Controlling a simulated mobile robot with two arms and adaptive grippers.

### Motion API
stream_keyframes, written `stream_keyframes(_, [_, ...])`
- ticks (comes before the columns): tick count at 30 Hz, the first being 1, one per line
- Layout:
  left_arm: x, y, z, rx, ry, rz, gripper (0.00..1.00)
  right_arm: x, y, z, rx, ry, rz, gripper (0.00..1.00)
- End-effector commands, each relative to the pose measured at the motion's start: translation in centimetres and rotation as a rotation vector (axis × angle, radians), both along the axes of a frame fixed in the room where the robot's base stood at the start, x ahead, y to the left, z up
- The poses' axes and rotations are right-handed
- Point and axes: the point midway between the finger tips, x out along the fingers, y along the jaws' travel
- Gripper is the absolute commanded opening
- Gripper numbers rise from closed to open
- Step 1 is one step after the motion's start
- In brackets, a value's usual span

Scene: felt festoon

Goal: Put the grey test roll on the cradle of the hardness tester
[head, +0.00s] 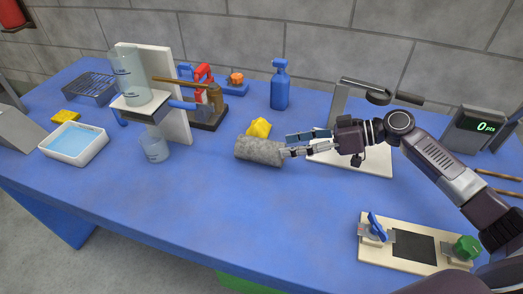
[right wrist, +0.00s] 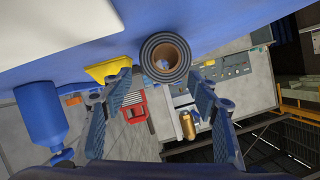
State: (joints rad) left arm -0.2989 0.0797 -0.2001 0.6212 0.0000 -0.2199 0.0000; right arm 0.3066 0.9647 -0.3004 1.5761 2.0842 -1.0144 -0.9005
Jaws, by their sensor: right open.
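The grey test roll (head: 258,151) lies on its side on the blue table near the middle. In the right wrist view the roll (right wrist: 149,53) shows end-on, with dark rings around a brown core. My right gripper (head: 288,146) is open at the roll's right end; in its wrist view the spread fingers (right wrist: 160,82) stand to either side below the roll's end, and it holds nothing. A stand with a grey upright and black-handled lever (head: 378,96) on a white base (head: 375,160) is behind my right gripper, partly hidden; I cannot tell a cradle on it. My left gripper is not in view.
A yellow object (head: 259,128) sits just behind the roll. A blue bottle (head: 280,85) stands farther back. A board with a blue clamp and green knob (head: 408,266) lies front right. A water tray (head: 74,144) is at left. The table front of the roll is clear.

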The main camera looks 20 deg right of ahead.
Motion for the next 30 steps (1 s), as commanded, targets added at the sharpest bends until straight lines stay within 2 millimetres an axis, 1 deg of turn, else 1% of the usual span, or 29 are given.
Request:
stream_keyframes(1, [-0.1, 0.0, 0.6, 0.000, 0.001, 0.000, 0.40, 0.5, 0.9, 0.1, 0.001, -0.001, 0.002, 0.54])
stream_keyframes(3, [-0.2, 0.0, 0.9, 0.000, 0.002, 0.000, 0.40, 0.9, 1.8, -0.4, 0.001, -0.001, 0.002, 0.54])
stream_keyframes(7, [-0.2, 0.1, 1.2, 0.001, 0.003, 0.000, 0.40, 1.4, 2.8, -1.1, -0.002, 0.000, 0.000, 0.54])
stream_keyframes(11, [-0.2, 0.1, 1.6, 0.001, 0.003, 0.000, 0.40, 1.7, 3.6, -1.2, -0.001, -0.001, 0.002, 0.54])
stream_keyframes(16, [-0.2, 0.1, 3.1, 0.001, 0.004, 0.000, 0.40, 2.7, 5.7, -1.6, 0.000, -0.001, 0.001, 0.54])
stream_keyframes(19, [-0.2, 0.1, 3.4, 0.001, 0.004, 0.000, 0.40, 3.3, 6.8, -2.3, 0.001, -0.001, 0.001, 0.54])
stream_keyframes(23, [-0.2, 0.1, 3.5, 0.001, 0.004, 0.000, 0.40, 3.6, 7.5, -2.9, -0.001, 0.001, 0.000, 0.54])
stream_keyframes(29, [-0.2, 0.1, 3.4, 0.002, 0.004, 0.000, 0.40, 3.6, 7.6, -3.0, -0.002, 0.000, 0.000, 0.54])
stream_keyframes(30, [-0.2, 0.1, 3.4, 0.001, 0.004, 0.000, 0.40, 3.6, 7.6, -3.0, -0.001, 0.000, 0.001, 0.52])
